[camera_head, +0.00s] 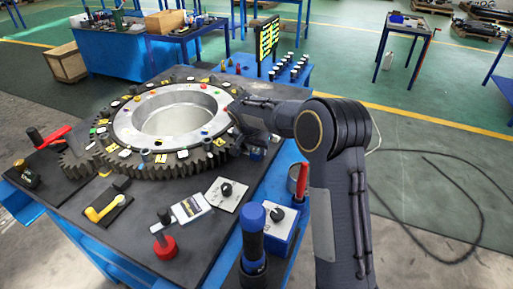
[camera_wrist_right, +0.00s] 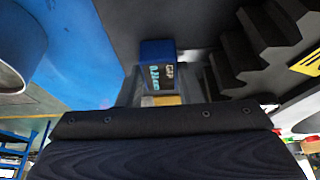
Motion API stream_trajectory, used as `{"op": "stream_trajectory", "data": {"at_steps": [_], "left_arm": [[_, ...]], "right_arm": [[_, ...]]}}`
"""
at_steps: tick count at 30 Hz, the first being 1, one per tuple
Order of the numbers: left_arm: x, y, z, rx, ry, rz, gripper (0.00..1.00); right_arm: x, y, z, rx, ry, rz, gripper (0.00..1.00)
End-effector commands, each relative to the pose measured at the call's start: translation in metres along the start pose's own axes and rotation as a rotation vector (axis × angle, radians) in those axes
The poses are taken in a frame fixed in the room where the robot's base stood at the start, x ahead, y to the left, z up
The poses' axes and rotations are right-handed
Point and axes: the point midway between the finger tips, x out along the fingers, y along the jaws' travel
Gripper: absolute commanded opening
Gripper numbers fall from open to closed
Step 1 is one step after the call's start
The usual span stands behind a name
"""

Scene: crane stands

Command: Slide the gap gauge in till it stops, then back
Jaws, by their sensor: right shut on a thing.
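The gap gauge (camera_wrist_right: 158,66) has a blue end and a dark face with light blue and white lettering, in the wrist view. My right gripper (camera_wrist_right: 155,98) is shut on it; the wide dark gripper body hides its near end. In the head view my right gripper (camera_head: 250,135) is low at the right edge of the large dark toothed gear (camera_head: 215,160), which lies flat on the dark table. Gear teeth (camera_wrist_right: 262,45) show just right of the gauge in the wrist view. Whether the gauge touches them I cannot tell. My left gripper is out of view.
A silver ring (camera_head: 122,127) lies on the gear with small coloured parts around it. A red-handled tool (camera_head: 48,138), a yellow handle (camera_head: 102,207), a red-based knob (camera_head: 164,247) and a square plate with a knob (camera_head: 226,192) stand on the table in front.

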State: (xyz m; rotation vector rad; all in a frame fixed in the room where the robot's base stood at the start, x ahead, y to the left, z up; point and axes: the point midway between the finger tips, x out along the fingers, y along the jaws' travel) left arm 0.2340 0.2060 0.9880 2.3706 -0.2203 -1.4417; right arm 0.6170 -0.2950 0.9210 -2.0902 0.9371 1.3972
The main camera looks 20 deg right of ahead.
Motion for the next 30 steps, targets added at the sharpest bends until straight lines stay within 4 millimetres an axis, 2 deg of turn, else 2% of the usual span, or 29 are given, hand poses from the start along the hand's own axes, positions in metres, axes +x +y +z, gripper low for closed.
{"op": "stream_trajectory", "data": {"at_steps": [1, 3, 4, 8, 15, 22, 23, 27, 30], "left_arm": [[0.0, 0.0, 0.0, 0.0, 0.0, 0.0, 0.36], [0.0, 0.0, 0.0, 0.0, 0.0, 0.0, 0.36], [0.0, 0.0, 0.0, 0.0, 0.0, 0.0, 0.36], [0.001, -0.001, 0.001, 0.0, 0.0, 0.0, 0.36], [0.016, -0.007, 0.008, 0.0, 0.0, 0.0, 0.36], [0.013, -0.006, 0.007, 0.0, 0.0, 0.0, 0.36], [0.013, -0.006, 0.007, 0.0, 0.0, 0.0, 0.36], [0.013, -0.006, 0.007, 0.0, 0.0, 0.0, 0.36], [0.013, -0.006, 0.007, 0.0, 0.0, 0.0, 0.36]], "right_arm": [[0.0, 0.0, 0.0, 0.0, 0.0, 0.0, 0.1], [0.0, 0.0, 0.0, 0.0, 0.0, 0.0, 0.01], [0.0, 0.0, 0.0, 0.0, 0.0, 0.0, 0.0], [0.0, 0.001, 0.0, 0.0, 0.001, 0.0, 0.0], [0.002, 0.028, 0.001, 0.001, 0.001, -0.001, 0.0], [0.0, 0.03, 0.0, 0.0, -0.001, 0.004, 0.0], [0.0, 0.03, 0.0, 0.0, -0.001, 0.004, 0.35], [0.0, 0.029, 0.0, 0.0, -0.001, 0.003, 0.53], [0.0, 0.029, 0.0, 0.0, 0.0, 0.002, 0.55]]}}
